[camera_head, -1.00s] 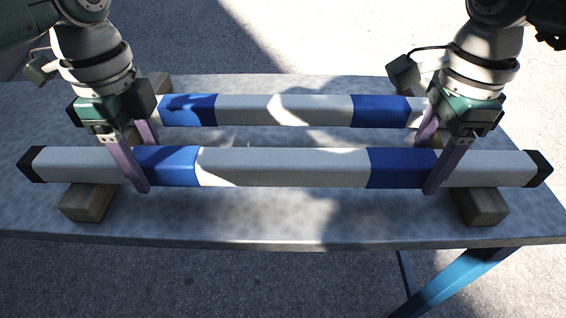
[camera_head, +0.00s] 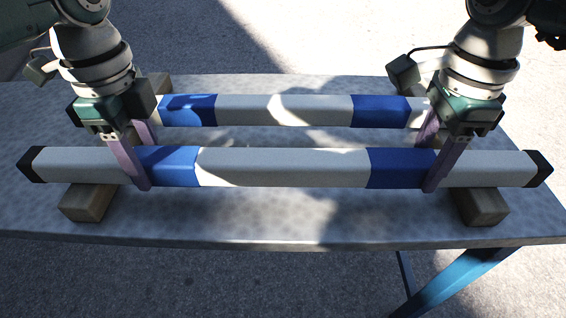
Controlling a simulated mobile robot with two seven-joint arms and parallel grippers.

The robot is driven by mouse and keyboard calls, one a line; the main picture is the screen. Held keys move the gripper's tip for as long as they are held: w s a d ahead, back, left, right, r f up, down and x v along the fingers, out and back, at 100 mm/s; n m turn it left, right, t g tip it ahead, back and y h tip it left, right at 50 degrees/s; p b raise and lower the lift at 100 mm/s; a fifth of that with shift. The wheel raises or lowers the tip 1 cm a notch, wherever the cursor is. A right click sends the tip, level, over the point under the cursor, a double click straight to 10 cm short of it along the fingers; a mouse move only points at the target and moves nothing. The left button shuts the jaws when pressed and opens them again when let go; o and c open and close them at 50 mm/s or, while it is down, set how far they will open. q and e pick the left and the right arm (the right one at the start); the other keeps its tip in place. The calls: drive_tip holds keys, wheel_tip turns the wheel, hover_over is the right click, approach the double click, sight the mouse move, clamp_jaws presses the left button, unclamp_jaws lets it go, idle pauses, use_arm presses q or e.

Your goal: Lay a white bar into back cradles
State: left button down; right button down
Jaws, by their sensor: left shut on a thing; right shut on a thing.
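A white bar (camera_head: 285,167) with two blue bands and black end caps lies across the front of the table, over a left wooden block (camera_head: 87,203) and a right wooden block (camera_head: 481,207). My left gripper (camera_head: 143,160) is shut on this bar at its left blue band. My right gripper (camera_head: 434,160) is shut on it at its right blue band. A second white bar (camera_head: 285,110) with blue bands lies behind, parallel to it. The back blocks show only partly, behind my grippers. I cannot tell whether the front bar touches its blocks.
Both bars are on a grey table (camera_head: 270,221) with a blue leg (camera_head: 455,280) at the front right. The table top between the bars and along the front edge is clear.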

use_arm(q)
drive_tip(key=shift+r, duration=0.15)
use_arm(e)
drive_tip(key=shift+r, duration=0.15)
